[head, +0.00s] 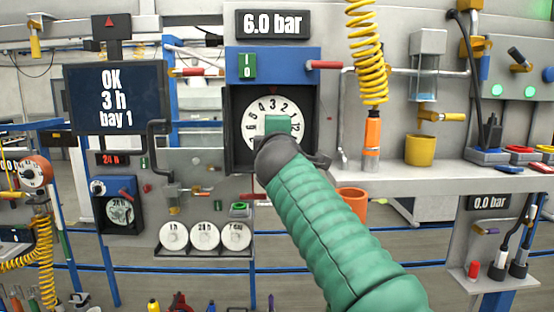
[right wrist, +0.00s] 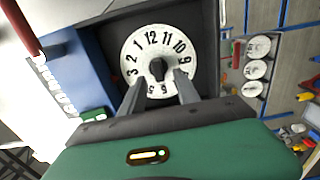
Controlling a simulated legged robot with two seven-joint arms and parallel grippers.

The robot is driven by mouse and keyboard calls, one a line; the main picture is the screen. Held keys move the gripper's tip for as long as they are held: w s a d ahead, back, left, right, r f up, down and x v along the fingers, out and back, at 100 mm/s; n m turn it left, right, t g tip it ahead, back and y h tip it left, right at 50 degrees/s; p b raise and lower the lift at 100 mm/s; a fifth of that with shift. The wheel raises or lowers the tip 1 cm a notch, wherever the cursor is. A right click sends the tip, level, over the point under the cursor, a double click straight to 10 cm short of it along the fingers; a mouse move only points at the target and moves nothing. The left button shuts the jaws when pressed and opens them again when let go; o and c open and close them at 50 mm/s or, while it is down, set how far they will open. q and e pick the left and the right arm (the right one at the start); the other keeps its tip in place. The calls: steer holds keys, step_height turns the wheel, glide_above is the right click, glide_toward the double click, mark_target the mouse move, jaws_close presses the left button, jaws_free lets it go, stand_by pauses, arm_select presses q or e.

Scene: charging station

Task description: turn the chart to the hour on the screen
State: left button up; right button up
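The dark screen (head: 115,97) on the left reads "OK 3 h bay 1". The round white chart (head: 253,117) sits in a black housing under a blue panel, with the 3 at about its top in the head view. My right gripper (head: 278,124) is in front of it and hides its lower part. In the right wrist view the chart (right wrist: 152,38) shows 12 at the top and a dark knob (right wrist: 157,68) at its centre. My right gripper (right wrist: 160,80) is open, a finger on each side of the knob, with gaps visible. My left gripper is not in view.
A "6.0 bar" display (head: 272,25) and a green switch (head: 247,66) are above the chart. A red handle (head: 324,65) juts out at its upper right. A yellow coiled hose (head: 368,60) hangs further right.

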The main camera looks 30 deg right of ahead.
steer(key=b+v, duration=0.4)
steer(key=v, duration=0.7)
steer(key=shift+s+d, duration=0.1)
steer(key=shift+s, duration=0.1)
steer(key=w+a+f+m+g+y, duration=0.1)
steer(key=a+f+g+y, duration=0.15)
steer(key=f, duration=1.05)
steer(key=w+a+f+m+g+y, duration=0.1)
steer(key=a+f+g+y, duration=0.15)
steer(key=f, duration=1.05)
steer(key=w+a+f+m+g+y, duration=0.1)
steer(key=w+a+f+m+y, duration=0.15)
steer(key=f, duration=1.05)
steer(key=s+a+f+m+g+y, duration=0.1)
steer(key=s+a+f+m+g, duration=0.1)
steer(key=s+f, duration=0.9)
steer(key=s+a+f+m+g+y+b, duration=0.1)
steer(key=s+a+f+m+g, duration=0.2)
steer(key=s+f, duration=0.8)
step_height(320, 180, down, 5)
steer(key=shift+a+f+m+g, duration=0.1)
steer(key=shift+a+m+g, duration=0.15)
steer(key=shift+m+g, duration=0.7)
